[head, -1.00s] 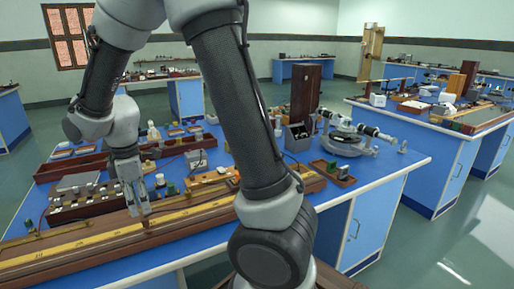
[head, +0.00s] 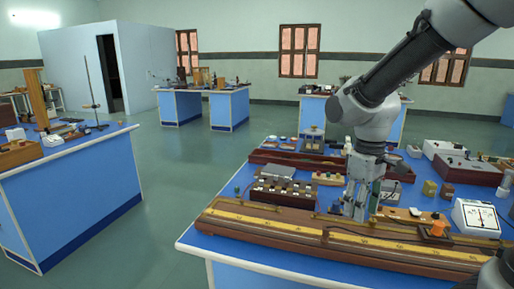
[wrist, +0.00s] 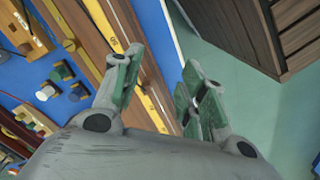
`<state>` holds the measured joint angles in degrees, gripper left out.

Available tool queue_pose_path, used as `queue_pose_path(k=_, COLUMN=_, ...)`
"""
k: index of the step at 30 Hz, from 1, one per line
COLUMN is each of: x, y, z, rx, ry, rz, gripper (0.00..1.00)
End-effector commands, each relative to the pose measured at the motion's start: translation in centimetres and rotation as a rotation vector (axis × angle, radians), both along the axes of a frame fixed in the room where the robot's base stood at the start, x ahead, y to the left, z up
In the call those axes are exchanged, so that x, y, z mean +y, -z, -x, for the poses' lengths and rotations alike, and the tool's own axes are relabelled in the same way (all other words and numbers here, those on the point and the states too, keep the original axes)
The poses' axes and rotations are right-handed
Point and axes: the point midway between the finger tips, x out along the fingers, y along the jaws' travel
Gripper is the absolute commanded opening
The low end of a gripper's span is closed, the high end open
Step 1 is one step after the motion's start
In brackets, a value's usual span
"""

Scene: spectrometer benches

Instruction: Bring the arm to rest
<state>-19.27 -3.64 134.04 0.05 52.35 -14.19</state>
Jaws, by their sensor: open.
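My gripper (head: 358,203) hangs pointing down over the blue bench in the head view, behind the long wooden rail with a yellow scale (head: 300,229). In the wrist view my gripper (wrist: 160,88) has its two green-padded fingers spread apart, with nothing between them. The rail also shows beyond the fingers in the wrist view (wrist: 85,28). My arm reaches in from the upper right of the head view and bends down at the wrist. How far the fingertips are from the bench top is hard to tell.
A dark box with several knobs (head: 283,192) stands left of my gripper. A white dial meter (head: 476,218) and an orange-topped piece (head: 437,228) stand to the right. Another blue bench (head: 70,185) is at the left, with open floor (head: 190,165) between.

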Motion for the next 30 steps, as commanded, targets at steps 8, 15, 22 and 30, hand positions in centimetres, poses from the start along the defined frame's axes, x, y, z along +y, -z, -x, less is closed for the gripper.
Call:
queue_pose_path(k=8, x=-6.5, y=-5.3, z=7.3, rx=-0.171, ry=0.399, rz=-0.056, gripper=0.42)
queue_pose_path(k=15, x=-9.8, y=-8.3, z=11.3, rx=-0.355, ry=0.539, rz=-0.105, gripper=0.42)
queue_pose_path(k=22, x=-10.8, y=-9.5, z=12.0, rx=-0.414, ry=0.584, rz=-0.112, gripper=0.42)
queue_pose_path(k=30, x=-10.7, y=-9.5, z=11.9, rx=-0.413, ry=0.582, rz=-0.113, gripper=0.42)
